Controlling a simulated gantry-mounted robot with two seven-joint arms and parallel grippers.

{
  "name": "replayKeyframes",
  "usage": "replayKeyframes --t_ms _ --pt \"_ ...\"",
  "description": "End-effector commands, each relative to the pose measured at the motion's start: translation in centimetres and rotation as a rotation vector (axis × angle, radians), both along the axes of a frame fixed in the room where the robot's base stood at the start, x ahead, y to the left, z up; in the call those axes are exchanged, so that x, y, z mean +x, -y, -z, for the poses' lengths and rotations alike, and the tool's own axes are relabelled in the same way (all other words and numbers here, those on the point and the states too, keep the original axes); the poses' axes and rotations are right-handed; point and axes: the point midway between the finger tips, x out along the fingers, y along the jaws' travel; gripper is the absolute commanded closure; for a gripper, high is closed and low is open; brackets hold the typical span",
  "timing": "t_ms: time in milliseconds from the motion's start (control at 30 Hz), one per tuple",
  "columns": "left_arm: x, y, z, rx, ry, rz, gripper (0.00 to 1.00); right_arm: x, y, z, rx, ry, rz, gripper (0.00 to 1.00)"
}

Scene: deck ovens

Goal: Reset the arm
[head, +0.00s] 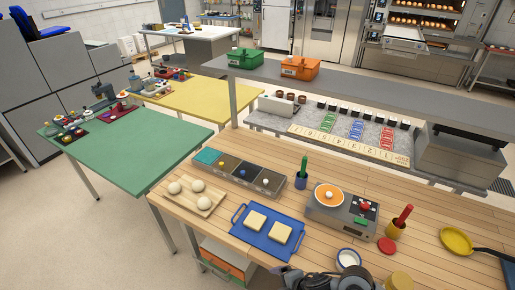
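A dark grey part of one of my arms (330,280) shows at the bottom edge, in front of the wooden worktable (440,230). I cannot tell which arm it belongs to. No gripper fingertips can be made out there, and no held object is visible. No other arm shows in the head view.
A blue tray (268,246) with two pale square pieces, a board (207,205) with dough balls, and a scale (340,225) with an orange-topped dish stand near the arm. A yellow pan (456,240) lies right. A grey shelf (400,95) spans above the table's back.

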Motion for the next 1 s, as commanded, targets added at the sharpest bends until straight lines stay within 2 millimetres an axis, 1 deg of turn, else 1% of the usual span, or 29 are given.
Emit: replayKeyframes --t_ms 33,100,167,267,367,500,600,700,800,967,1000 --pt "0.0 0.0 0.0 0.0 0.0 0.0 0.0 -1.0 -0.2 0.1 0.035 0.01 0.069 0.06" --pt "0.0 0.0 0.0 0.0 0.0 0.0 0.0 -1.7 0.3 -0.2 0.071 0.029 0.18 0.06" --pt "0.0 0.0 0.0 0.0 0.0 -0.001 0.0 -2.4 1.2 -0.5 0.095 0.038 0.282 0.06" --pt "0.0 0.0 0.0 0.0 0.0 -0.001 0.0 -3.7 3.7 -0.9 0.117 0.04 0.467 0.06" --pt "0.0 0.0 0.0 -0.002 0.001 -0.002 0.0 -5.7 7.2 -1.3 0.119 0.027 0.66 0.06" --pt "0.0 0.0 0.0 -0.002 0.001 -0.002 0.0 -9.4 12.7 -1.7 0.093 -0.014 0.928 0.06" --pt "0.0 0.0 0.0 -0.002 0.001 -0.002 0.0 -12.1 16.1 -2.1 0.065 -0.046 1.084 0.06" --pt "0.0 0.1 0.0 -0.003 0.001 -0.002 0.0 -14.7 18.9 -2.5 0.034 -0.078 1.21 0.06" --pt "0.0 0.1 0.0 -0.003 0.001 -0.002 0.0 -17.2 21.2 -2.9 0.002 -0.108 1.317 0.06" --pt "0.0 0.1 0.0 -0.003 0.001 -0.002 0.0 -21.2 24.3 -3.9 -0.049 -0.157 1.469 0.06" --pt "0.1 0.0 0.0 -0.001 0.002 -0.003 0.0 -21.0 23.5 -3.6 -0.017 -0.177 1.486 0.06"
